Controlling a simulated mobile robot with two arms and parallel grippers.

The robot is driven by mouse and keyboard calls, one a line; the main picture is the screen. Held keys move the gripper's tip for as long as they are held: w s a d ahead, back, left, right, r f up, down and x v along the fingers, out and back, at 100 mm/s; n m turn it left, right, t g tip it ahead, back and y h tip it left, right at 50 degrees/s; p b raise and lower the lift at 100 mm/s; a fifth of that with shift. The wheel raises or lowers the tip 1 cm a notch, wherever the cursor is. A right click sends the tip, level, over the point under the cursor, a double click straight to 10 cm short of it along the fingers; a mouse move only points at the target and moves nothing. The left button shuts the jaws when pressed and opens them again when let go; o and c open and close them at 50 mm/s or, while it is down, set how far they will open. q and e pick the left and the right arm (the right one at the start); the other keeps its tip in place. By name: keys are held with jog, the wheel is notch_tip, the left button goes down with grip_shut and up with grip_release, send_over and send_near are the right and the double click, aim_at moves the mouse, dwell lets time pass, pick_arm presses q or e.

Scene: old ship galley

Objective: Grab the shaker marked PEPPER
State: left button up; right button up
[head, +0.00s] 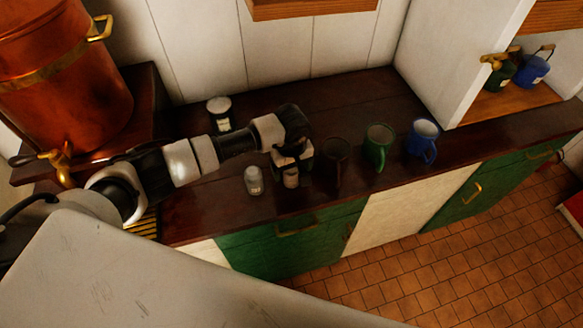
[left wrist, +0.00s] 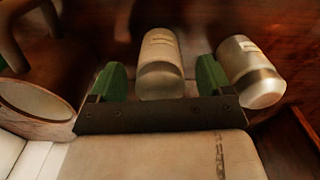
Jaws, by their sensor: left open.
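My left gripper (head: 291,166) is open above the dark counter, at a small shaker (head: 290,178) that its fingers partly hide. In the left wrist view, that pale shaker (left wrist: 160,62) with a metal end lies between the two green fingers of the gripper (left wrist: 162,80), with gaps at both sides. A second, similar shaker (head: 254,180) stands to its left in the head view; it shows right of the fingers in the left wrist view (left wrist: 252,75). Both carry small labels in the left wrist view, but I cannot read them, so I cannot tell which says PEPPER. My right gripper is not in view.
A dark brown mug (head: 336,158) stands close right of the gripper, then a green mug (head: 378,147) and a blue mug (head: 422,142). A larger labelled jar (head: 220,115) stands behind my arm. A copper urn (head: 65,80) is at the left. The counter's back middle is clear.

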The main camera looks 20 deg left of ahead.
pick_arm(q)
jog(key=shift+f, duration=0.35)
jog(key=c, duration=1)
jog(key=shift+r, duration=0.1)
jog(key=shift+c, duration=0.2)
